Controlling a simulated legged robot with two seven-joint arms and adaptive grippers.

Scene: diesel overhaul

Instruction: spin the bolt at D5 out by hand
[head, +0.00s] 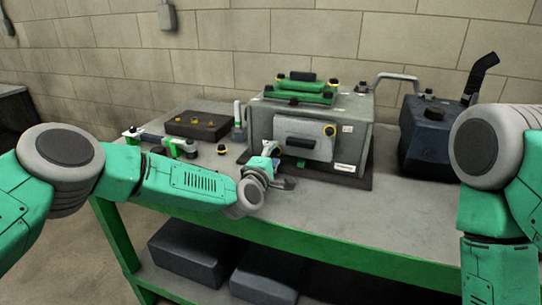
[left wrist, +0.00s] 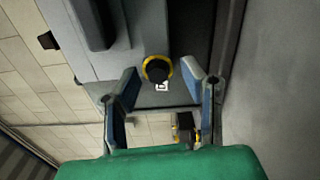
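The grey engine housing (head: 258,125) stands on the bench, with a light cover plate (head: 290,127) on its front. A yellow-ringed black bolt (head: 330,130) shows at the plate's upper right. My left gripper (head: 270,160) is at the housing's lower front left. In the left wrist view its blue-padded fingers (left wrist: 160,74) are spread. A black bolt head with a yellow ring (left wrist: 158,69) shows between the fingertips, beside a small white label (left wrist: 162,86) too small to read. I cannot tell whether the fingers touch this bolt or which head-view bolt it is. My right gripper is out of view.
A dark tray (head: 197,126) with yellow-topped parts lies at the back left. A loose black-and-yellow part (head: 222,149) and a green tool (head: 178,147) lie nearer. A dark blue unit (head: 425,135) stands at right. The bench front right of the housing is clear.

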